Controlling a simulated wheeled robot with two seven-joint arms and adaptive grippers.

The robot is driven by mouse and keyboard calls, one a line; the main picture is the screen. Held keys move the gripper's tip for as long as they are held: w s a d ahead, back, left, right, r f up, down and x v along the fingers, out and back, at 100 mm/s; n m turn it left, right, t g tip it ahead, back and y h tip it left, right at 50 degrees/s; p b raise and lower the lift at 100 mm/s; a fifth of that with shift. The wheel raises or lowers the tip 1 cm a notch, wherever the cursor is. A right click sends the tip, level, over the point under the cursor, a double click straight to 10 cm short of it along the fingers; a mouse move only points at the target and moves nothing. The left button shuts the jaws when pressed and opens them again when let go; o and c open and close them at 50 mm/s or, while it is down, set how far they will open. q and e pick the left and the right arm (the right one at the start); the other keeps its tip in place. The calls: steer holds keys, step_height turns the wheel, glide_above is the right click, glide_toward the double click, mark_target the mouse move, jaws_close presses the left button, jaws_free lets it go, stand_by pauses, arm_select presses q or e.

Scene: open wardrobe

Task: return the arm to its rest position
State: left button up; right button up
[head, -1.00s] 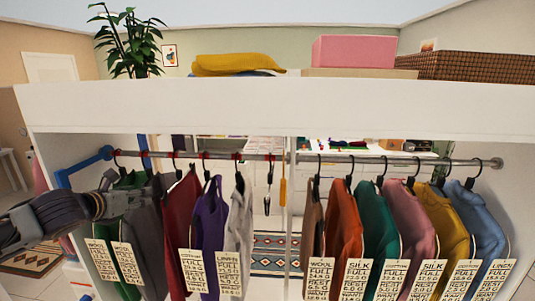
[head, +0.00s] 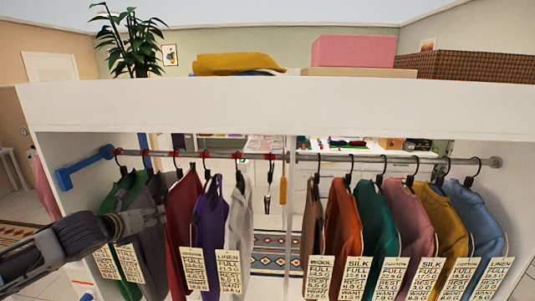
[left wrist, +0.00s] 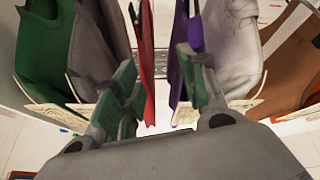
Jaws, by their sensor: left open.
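My left gripper (head: 150,217) reaches in from the left in the head view, in front of the grey garment (head: 153,264). In the left wrist view its two fingers (left wrist: 164,88) stand apart with nothing held between them. The green garment (left wrist: 45,55) and grey garment hang left of the fingers in that view. The red garment (left wrist: 142,65) and purple garment (left wrist: 183,60) show between and beyond the fingers, and the white garment (left wrist: 228,45) hangs to the right. Whether the fingers touch any cloth I cannot tell. My right gripper is not in view.
The metal rail (head: 355,158) carries hanging garments in both bays, with a white divider (head: 297,215) between. A blue bracket (head: 85,168) sticks out at the left. The top shelf (head: 270,105) bears a plant, yellow cloth, a pink box and a basket. Left-front floor is partly clear.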

arm_select(q)
steer(key=s+d+f+n+g, duration=0.2)
steer(key=s+d+f+n, duration=0.3)
steer(key=f+n, duration=0.3)
steer(key=s+d+f+n+g, duration=0.2)
steer(key=s+d+f+n, duration=0.35)
steer(key=f, duration=0.45)
steer(key=s+d+f+n+g+y, duration=0.1)
steer(key=s+f+n+g, duration=0.2)
steer(key=s+f+n, duration=0.45)
steer(key=s+d+f+n+g, duration=0.15)
steer(key=s+f+n, duration=0.25)
steer(key=s+n, duration=0.65)
step_height(320, 180, down, 35)
steer(key=s+a+g+b, duration=0.1)
steer(key=s+g+b, duration=0.1)
steer(key=s+a+f+b, duration=0.1)
steer(key=s+a+f, duration=0.1)
steer(key=s+f, duration=0.8)
steer(key=s+a+f+g+b, duration=0.1)
steer(key=s+a+f, duration=0.1)
steer(key=s+f, duration=0.9)
steer(key=shift+s+f, duration=0.25)
steer(key=shift+s, duration=0.6)
